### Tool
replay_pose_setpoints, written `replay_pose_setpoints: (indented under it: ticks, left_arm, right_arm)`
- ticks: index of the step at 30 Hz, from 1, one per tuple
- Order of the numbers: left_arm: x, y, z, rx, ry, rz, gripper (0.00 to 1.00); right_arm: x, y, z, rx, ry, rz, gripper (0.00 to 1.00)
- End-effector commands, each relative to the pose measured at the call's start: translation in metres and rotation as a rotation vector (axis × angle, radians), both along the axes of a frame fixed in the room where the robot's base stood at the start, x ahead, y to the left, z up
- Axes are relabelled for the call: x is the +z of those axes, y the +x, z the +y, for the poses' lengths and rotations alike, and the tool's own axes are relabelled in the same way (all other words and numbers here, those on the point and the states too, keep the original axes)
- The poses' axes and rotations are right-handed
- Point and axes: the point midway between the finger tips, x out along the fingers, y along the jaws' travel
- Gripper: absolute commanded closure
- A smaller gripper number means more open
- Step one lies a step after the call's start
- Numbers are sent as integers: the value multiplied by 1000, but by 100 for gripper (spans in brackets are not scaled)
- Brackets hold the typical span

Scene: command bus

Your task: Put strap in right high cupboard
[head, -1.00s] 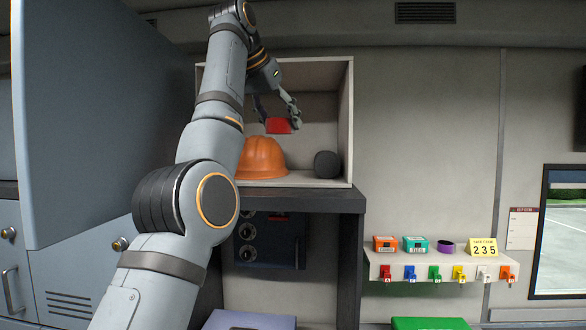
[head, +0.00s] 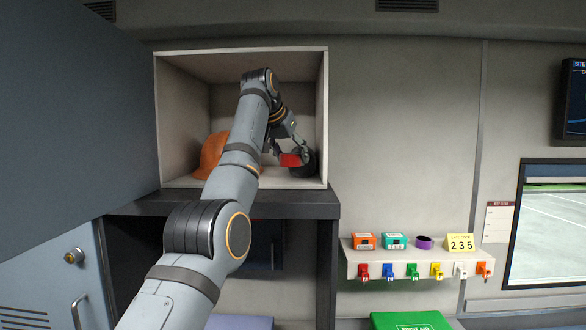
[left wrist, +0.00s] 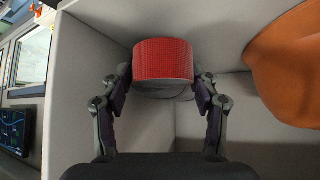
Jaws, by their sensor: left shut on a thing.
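The strap, a red rolled piece (head: 289,160), is held by my left gripper (head: 292,157) inside the open cupboard (head: 240,52). In the left wrist view the red strap (left wrist: 163,60) sits between the two fingers of the left gripper (left wrist: 164,78), which are shut on its sides. The strap is in front of a dark rounded object (head: 307,163) at the cupboard's right side. Whether the strap touches that object or the cupboard floor I cannot tell. My right gripper is not in view.
An orange hard hat (head: 209,155) stands at the left in the cupboard, partly behind my arm. A large grey door panel (head: 70,110) is at the left. A white shelf (head: 410,256) with small boxes and colored keys is at the right.

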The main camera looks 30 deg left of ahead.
Motion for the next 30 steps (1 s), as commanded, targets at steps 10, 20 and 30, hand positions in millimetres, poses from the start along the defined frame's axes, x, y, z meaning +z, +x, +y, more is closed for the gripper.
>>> replay_pose_setpoints:
  ticks: [10, 20, 30]
  left_arm:
    - [-24, 13, 1, 1, 2, -2, 74]
    - [-44, 11, 0, -1, 1, -2, 74]
    - [-49, 11, 0, -1, 1, -2, 37]
  right_arm:
    - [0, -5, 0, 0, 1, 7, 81]
    - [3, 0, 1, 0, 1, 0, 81]
    - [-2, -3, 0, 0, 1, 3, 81]
